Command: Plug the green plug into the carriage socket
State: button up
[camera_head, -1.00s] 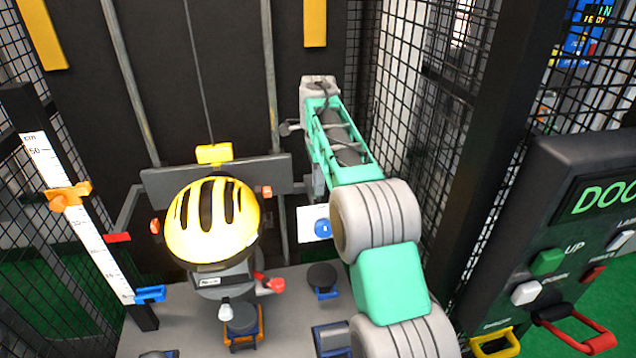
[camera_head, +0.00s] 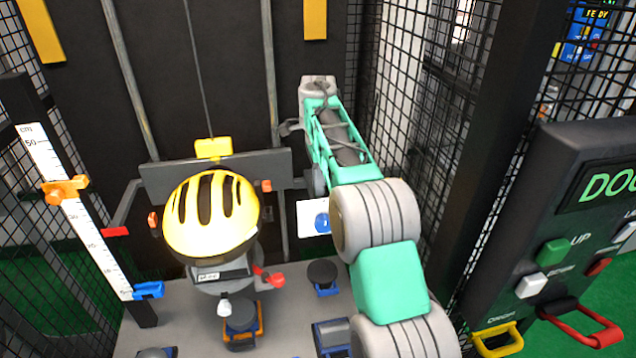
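I cannot make out the green plug in this view. The carriage (camera_head: 165,182) is a dark crossbar in front of two upright rails, with a yellow block (camera_head: 213,148) on top and small orange ends. A yellow helmet with black slots (camera_head: 212,213) sits in front of it on a grey body with a label. No socket on the carriage can be told apart. My teal and grey arm reaches up and back at centre right, right of the carriage. My gripper's fingertips do not show; the arm's far end is hidden behind its own links.
A centimetre scale (camera_head: 75,210) with orange and blue markers stands at left. A grey base plate (camera_head: 190,335) carries dark round pads. A white card with a blue disc (camera_head: 313,218) is beside my arm. Black mesh walls enclose the tower. A control panel (camera_head: 590,225) stands at right.

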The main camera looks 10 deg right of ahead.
jog(key=o, duration=0.5)
jog(key=shift+r, duration=0.1)
notch_tip(320, 180, up, 8)
jog(key=p, duration=0.8)
